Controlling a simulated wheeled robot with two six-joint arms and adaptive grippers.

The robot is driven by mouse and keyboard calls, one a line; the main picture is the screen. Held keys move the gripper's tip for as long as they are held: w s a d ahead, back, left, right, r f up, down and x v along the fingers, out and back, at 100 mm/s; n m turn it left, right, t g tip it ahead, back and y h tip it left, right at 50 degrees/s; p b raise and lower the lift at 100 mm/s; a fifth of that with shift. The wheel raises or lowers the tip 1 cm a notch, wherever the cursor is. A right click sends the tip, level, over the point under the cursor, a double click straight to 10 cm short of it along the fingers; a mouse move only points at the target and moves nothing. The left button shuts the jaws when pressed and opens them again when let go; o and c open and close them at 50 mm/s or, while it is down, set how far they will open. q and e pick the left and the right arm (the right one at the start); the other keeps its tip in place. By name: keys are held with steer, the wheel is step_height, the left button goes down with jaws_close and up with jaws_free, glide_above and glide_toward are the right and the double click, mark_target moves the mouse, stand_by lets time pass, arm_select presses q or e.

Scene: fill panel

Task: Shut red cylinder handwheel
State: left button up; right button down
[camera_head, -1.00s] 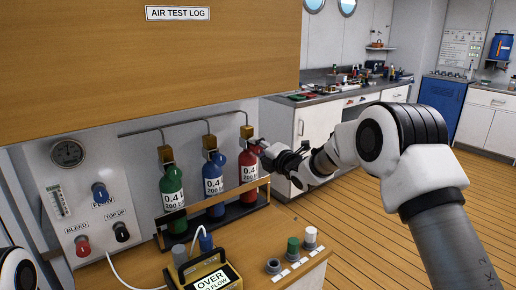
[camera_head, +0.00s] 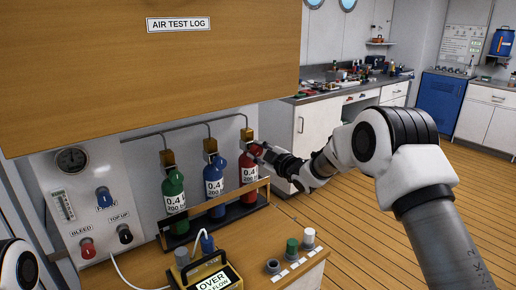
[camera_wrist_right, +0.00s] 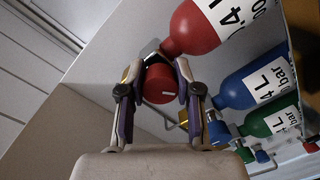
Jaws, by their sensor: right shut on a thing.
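The red cylinder (camera_head: 250,173) stands at the right end of a rack, beside the blue (camera_head: 213,182) and green (camera_head: 174,190) cylinders. Its red handwheel (camera_wrist_right: 160,84) shows in the right wrist view, close to the cylinder's neck and brass valve. My right gripper (camera_head: 256,151) reaches in from the right at the top of the red cylinder. In the right wrist view the gripper (camera_wrist_right: 160,88) has one finger on each side of the handwheel, shut on it. My left gripper is out of view.
A panel with a gauge (camera_head: 72,160) and knobs is at the left. A yellow meter (camera_head: 210,276) and small capped pots (camera_head: 292,247) sit on the bench in front. A wooden board (camera_head: 150,80) hangs above, and pipes join the cylinder tops.

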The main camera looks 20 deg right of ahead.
steer(key=m+p, duration=0.1)
steer(key=m, duration=0.2)
steer(key=shift+m, duration=0.3)
steer(key=m+p, duration=0.1)
steer(key=m, duration=0.2)
steer(key=shift+a+y+p, duration=0.1)
steer(key=shift+y+p, duration=0.2)
steer(key=shift+p, duration=0.1)
steer(key=m+p, duration=0.1)
steer(key=m, duration=0.3)
steer(key=m+p, duration=0.1)
steer(key=m, duration=0.3)
steer(key=shift+a, duration=0.15)
steer(key=m+p, duration=0.1)
steer(key=m, duration=0.3)
steer(key=shift+s+m+y, duration=0.1)
steer(key=shift+m+y, duration=0.2)
steer(key=shift+m, duration=0.1)
steer(key=m, duration=0.5)
steer(key=shift+t+p, duration=0.3)
steer(key=shift+p, duration=0.05)
